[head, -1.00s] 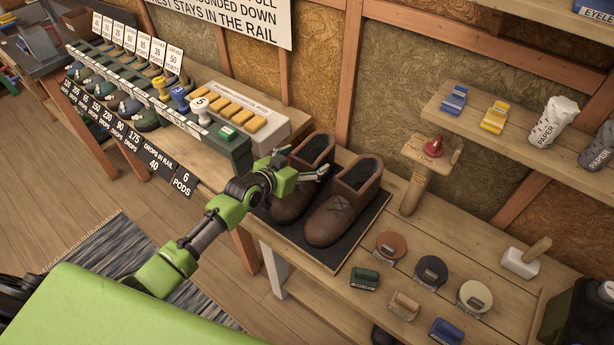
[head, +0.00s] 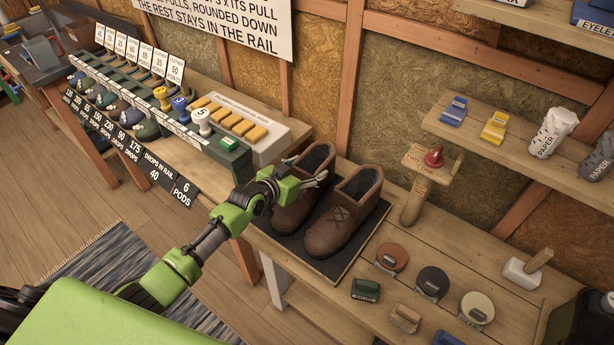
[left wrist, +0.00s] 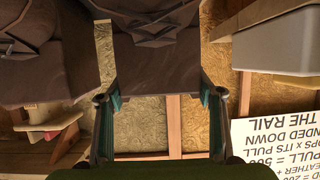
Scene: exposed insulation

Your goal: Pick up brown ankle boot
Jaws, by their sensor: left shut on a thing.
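Two brown ankle boots stand side by side on a dark mat (head: 322,268) on the bench. My left gripper (head: 318,180) is at the upper part of the left boot (head: 290,215) and hides some of its shaft. The right boot (head: 338,228) stands just beside it, clear of the fingers. In the left wrist view the left boot (left wrist: 158,65) is between the two fingers of the left gripper (left wrist: 160,105), which is shut on it. The left boot still appears to be at mat level. My right gripper is not in view.
A rail with stampers (head: 180,105) and a pale tray of yellow blocks (head: 235,122) stand left of the boots. A wooden stand with a red knob (head: 432,160) and several round tins (head: 432,282) are to the right. A shelf (head: 500,150) juts out above.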

